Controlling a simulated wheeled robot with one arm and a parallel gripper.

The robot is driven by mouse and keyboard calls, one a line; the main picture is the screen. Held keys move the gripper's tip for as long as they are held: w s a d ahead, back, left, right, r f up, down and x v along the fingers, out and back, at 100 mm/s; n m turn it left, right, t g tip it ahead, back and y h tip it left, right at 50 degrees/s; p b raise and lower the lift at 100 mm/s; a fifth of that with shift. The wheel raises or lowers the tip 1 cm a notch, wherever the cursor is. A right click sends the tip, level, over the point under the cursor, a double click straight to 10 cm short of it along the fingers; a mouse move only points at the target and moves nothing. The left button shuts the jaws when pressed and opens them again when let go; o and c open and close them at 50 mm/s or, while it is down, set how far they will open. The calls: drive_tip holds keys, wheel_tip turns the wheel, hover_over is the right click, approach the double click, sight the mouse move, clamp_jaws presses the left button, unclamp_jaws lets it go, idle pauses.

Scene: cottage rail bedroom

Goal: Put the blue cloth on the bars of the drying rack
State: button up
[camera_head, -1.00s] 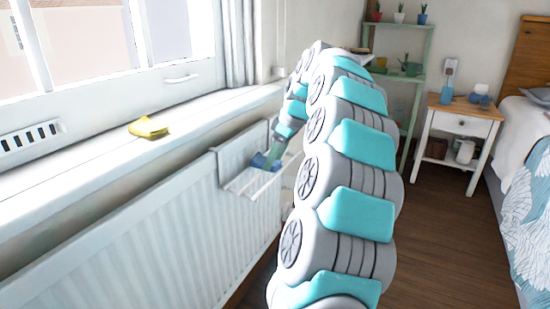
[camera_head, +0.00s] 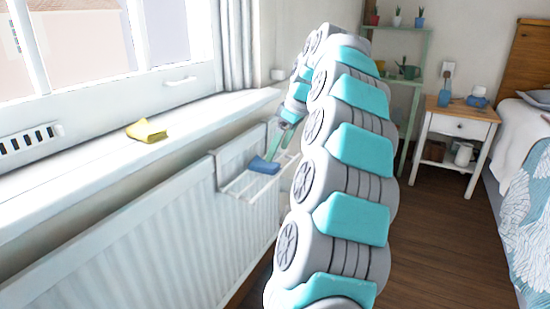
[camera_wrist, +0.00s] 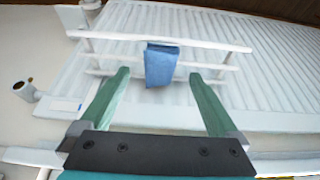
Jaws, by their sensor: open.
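The blue cloth (camera_head: 264,165) lies on the bars of the white drying rack (camera_head: 235,187), which hangs on the radiator. In the wrist view the blue cloth (camera_wrist: 160,66) rests over the rack bars (camera_wrist: 215,67), with part of it hanging down. My gripper (camera_wrist: 158,80) is open and empty, its two green fingers apart on either side below the cloth, not touching it. In the head view my gripper (camera_head: 285,140) shows just above and right of the cloth, partly hidden by my arm.
A yellow cloth (camera_head: 147,131) lies on the windowsill (camera_head: 90,165). The white radiator (camera_head: 150,250) runs below it. A nightstand (camera_head: 458,125), a green plant shelf (camera_head: 421,85) and a bed (camera_head: 530,190) stand to the right. Wooden floor (camera_head: 440,240) is clear between them.

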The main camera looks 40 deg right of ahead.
drive_tip(key=p+v, duration=0.1)
drive_tip(key=v, duration=0.6)
drive_tip(key=s+a+f+g, duration=0.1)
drive_tip(key=s+a+f, duration=0.1)
drive_tip(key=a, duration=0.7)
drive_tip(key=s+a+f+g, duration=0.1)
drive_tip(key=s+a+f, duration=0.2)
drive_tip(key=a, duration=0.6)
drive_tip(key=s+a+f+g, duration=0.1)
drive_tip(key=s+a+f, duration=0.1)
drive_tip(key=a, duration=0.7)
drive_tip(key=s+a+f+m+g+h, duration=0.1)
drive_tip(key=s+a+f, duration=0.3)
drive_tip(key=s+f, duration=0.4)
drive_tip(key=s+a+f+m+g, duration=0.1)
drive_tip(key=s+a+f+m, duration=0.2)
drive_tip(key=s+f, duration=0.5)
drive_tip(key=s, duration=0.7)
drive_tip(key=shift+a+g+h, duration=0.4)
